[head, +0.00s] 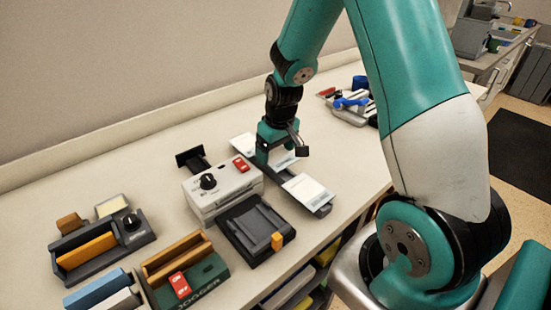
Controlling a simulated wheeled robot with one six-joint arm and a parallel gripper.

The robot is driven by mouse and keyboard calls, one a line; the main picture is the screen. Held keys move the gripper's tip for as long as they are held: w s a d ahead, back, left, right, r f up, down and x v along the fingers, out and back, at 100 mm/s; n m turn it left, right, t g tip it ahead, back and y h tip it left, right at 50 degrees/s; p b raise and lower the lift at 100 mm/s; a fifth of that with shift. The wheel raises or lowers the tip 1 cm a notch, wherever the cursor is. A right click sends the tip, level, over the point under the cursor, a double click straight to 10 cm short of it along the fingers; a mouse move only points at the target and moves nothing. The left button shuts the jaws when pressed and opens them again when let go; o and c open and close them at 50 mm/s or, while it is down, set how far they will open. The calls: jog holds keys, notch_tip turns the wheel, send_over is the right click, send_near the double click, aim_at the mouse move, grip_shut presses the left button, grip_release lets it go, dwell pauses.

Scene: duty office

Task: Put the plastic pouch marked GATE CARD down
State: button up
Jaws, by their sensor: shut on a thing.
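My gripper (272,157) points down over the counter, behind and to the right of the white machine. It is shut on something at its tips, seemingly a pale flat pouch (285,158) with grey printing. The fingers hide part of it, and I cannot read GATE CARD on it. I cannot tell whether it touches the surface below. Another white printed card or pouch (308,190) lies just in front, on a dark flat tray (323,210). A further white piece (241,145) shows left of the gripper.
The white machine (222,190) with a black knob and red switch stands close left. A black device (256,230) with an orange tab is in front. A stapler-like tool (350,103) lies behind right. The counter (353,165) is bare right of the gripper.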

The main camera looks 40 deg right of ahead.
aim_at(276, 155)
notch_tip(276, 155, up, 17)
jog(key=b, duration=0.1)
jog(key=shift+f, duration=0.15)
